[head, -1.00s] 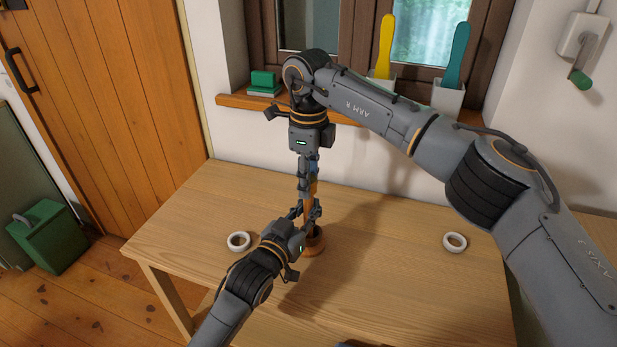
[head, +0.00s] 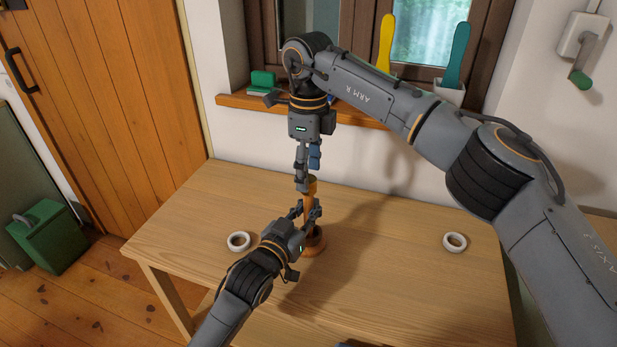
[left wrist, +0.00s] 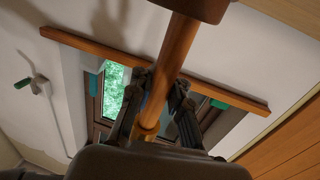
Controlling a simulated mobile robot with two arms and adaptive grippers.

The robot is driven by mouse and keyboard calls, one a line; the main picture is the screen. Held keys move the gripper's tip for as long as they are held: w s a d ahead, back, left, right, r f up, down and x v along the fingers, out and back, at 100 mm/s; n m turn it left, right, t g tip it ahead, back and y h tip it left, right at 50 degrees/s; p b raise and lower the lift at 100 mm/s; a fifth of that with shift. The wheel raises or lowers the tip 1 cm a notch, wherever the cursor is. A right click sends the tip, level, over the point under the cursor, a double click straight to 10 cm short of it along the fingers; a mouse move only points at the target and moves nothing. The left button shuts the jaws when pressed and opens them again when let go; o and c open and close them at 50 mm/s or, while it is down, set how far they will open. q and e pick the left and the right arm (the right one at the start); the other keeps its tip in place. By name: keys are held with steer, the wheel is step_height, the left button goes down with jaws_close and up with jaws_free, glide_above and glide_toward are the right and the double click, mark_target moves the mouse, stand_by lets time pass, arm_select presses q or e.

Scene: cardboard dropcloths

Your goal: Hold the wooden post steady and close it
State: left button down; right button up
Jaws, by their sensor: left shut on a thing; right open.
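The wooden post (head: 309,190) stands upright on its round wooden base (head: 316,243) on the table. My left gripper (head: 307,211) is shut on the post's shaft, above the base. In the left wrist view the shaft (left wrist: 178,48) runs between the fingers of my left gripper (left wrist: 164,88), with the base at the top edge. My right gripper (head: 302,184) points down at the post's top and is open. A small blue piece (head: 315,155) shows beside its fingers; I cannot tell whether it belongs to the gripper. The exact gap between the right fingertips and the post is unclear.
Two white rings lie on the table (head: 400,290), one left of the post (head: 238,241) and one far right (head: 455,242). The windowsill behind holds a green block (head: 262,80) and yellow (head: 387,45) and teal (head: 457,55) paddles in holders.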

step_height(320, 180, up, 9)
steer(key=shift+r, duration=0.2)
arm_select(q)
steer(key=c, duration=1.2)
jaws_free()
steer(key=shift+o, duration=0.2)
steer(key=v, duration=1.2)
steer(key=shift+r, duration=0.1)
